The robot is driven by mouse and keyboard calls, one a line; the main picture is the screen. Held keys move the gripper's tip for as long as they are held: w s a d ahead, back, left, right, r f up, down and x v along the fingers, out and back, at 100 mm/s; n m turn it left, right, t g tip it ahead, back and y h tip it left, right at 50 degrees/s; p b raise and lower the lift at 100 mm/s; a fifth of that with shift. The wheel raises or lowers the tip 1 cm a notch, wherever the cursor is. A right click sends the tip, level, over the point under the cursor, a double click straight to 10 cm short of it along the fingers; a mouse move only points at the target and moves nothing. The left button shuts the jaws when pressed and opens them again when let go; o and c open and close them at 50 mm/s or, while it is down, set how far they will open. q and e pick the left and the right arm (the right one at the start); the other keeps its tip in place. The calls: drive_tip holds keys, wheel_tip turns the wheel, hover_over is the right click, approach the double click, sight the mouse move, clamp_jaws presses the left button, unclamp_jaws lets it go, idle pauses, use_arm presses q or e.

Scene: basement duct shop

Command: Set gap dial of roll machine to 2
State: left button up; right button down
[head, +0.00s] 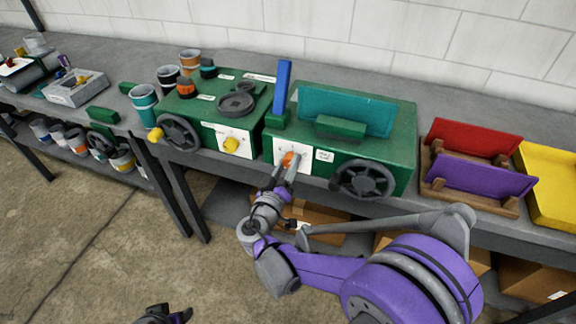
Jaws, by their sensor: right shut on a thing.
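My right gripper (284,172) is at the white front plate (305,162) of the right-hand green machine (372,146). It is shut on the small orange dial (288,157) on that plate and partly covers it. The dial's marks and setting are too small to read. A second green machine (222,103) stands to the left, with a yellow knob (231,145) on its own white plate. My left gripper (166,315) shows only in part at the bottom edge, away from the bench; I cannot tell whether it is open.
A black handwheel (363,180) sits right of the dial, and a blue lever (282,84) rises behind it. A rack with red and purple sheets (480,178) and a yellow tray (556,184) stand at the right. Cans (145,104) stand at the left. Boxes (540,281) lie below the bench.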

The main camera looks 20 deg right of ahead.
drive_tip(key=n, duration=0.4)
drive_tip(key=shift+n+b, duration=0.3)
drive_tip(key=shift+b, duration=0.1)
drive_tip(key=n+b, duration=0.1)
drive_tip(key=n, duration=0.3)
drive_tip(key=shift+f, duration=0.1)
drive_tip(key=n, duration=0.4)
drive_tip(key=shift+a+n+b, duration=0.1)
drive_tip(key=shift+n+b, duration=0.25)
drive_tip(key=shift+n, duration=0.05)
drive_tip(key=shift+n+b, duration=0.3)
drive_tip(key=shift+n, duration=1.5)
drive_tip(key=shift+h, duration=0.3)
drive_tip(key=shift+c, duration=1.7)
unclamp_jaws()
drive_tip(key=v, duration=1)
drive_tip(key=shift+s+a, duration=0.25)
drive_tip(key=shift+s, duration=0.05)
drive_tip(key=shift+d, duration=0.1)
